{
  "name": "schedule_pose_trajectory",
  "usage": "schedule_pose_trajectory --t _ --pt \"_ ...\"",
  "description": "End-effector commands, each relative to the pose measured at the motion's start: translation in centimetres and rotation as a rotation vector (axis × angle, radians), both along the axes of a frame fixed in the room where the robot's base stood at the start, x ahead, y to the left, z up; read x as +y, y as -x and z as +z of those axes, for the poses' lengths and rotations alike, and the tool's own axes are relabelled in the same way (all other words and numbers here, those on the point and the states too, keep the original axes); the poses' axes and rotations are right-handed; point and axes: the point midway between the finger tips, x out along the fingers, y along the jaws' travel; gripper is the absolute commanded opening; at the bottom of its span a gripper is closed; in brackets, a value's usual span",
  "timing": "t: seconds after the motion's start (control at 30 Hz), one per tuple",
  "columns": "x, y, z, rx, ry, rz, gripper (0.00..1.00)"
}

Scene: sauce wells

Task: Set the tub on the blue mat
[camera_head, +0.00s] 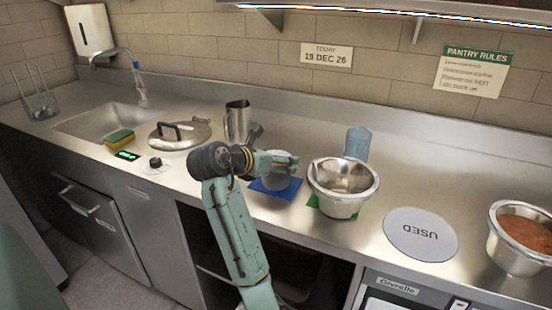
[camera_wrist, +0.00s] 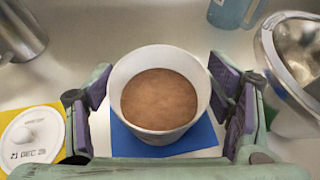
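The tub (camera_wrist: 122,82) is white, round and upright, with brown sauce inside. It stands on the blue mat (camera_wrist: 205,135) in the wrist view, and the mat shows around its lower edge. In the head view the tub (camera_head: 276,182) is partly hidden by my gripper, with the blue mat (camera_head: 262,188) around its base. My gripper (camera_wrist: 160,95) is open, with one finger on each side of the tub. Gaps show between the finger pads and the tub wall. In the head view my gripper (camera_head: 284,161) is at the tub's top.
A steel bowl (camera_head: 343,200) on a green mat (camera_head: 313,202) stands close right, a blue jug (camera_head: 356,143) behind it. A yellow mat (camera_wrist: 58,112) with a dated white lid (camera_wrist: 35,135) lies left. A steel pitcher (camera_head: 237,122) stands behind left. A "USED" disc (camera_head: 420,233) lies further right.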

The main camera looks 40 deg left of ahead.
Motion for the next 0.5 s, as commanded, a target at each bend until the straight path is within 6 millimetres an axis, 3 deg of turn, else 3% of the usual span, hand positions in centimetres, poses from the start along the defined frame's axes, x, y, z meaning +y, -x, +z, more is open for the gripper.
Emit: schedule_pose_trajectory --t 0.17,0.5 --pt "-0.01 -0.01 0.02 0.000 0.000 0.000 0.87" --pt "0.00 0.00 0.23 0.000 0.000 0.000 0.87"
